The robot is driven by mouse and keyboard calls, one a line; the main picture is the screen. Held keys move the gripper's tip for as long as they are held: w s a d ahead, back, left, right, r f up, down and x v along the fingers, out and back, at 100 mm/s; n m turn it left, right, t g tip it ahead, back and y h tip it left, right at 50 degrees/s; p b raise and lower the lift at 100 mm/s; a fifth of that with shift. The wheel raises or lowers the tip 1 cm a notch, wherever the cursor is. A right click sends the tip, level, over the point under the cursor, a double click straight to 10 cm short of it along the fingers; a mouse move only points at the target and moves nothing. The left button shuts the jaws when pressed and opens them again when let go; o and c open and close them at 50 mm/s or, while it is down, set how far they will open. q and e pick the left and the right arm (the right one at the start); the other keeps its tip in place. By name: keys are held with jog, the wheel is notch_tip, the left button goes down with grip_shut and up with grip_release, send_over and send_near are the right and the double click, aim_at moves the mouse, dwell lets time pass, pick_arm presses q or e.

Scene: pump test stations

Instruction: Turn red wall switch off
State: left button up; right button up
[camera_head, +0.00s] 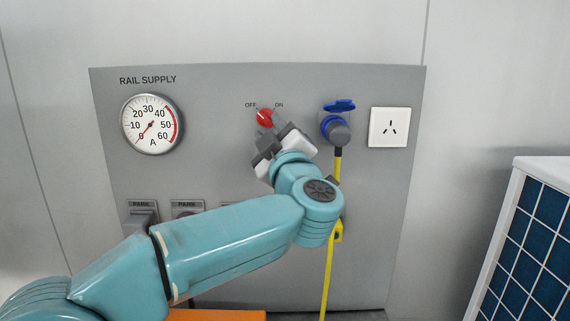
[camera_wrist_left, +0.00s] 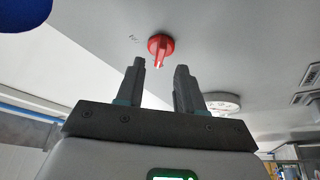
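The red wall switch (camera_head: 265,118) is a round knob on the grey panel (camera_head: 225,90), below the OFF and ON labels. My right gripper is in neither view.
A round gauge (camera_head: 152,124) reads near zero. Right of the switch are a blue-capped plug (camera_head: 336,128) with a yellow cable (camera_head: 329,270) and a white socket (camera_head: 389,127). Grey PARK holders (camera_head: 187,207) sit lower left. A blue-tiled panel (camera_head: 535,240) stands at right.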

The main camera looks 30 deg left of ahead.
pick_arm(q)
jog(key=b+v, duration=0.2)
jog(key=v, duration=1)
jog(key=shift+s+d, duration=0.25)
jog(key=shift+d, duration=0.05)
jog(key=shift+f, duration=0.15)
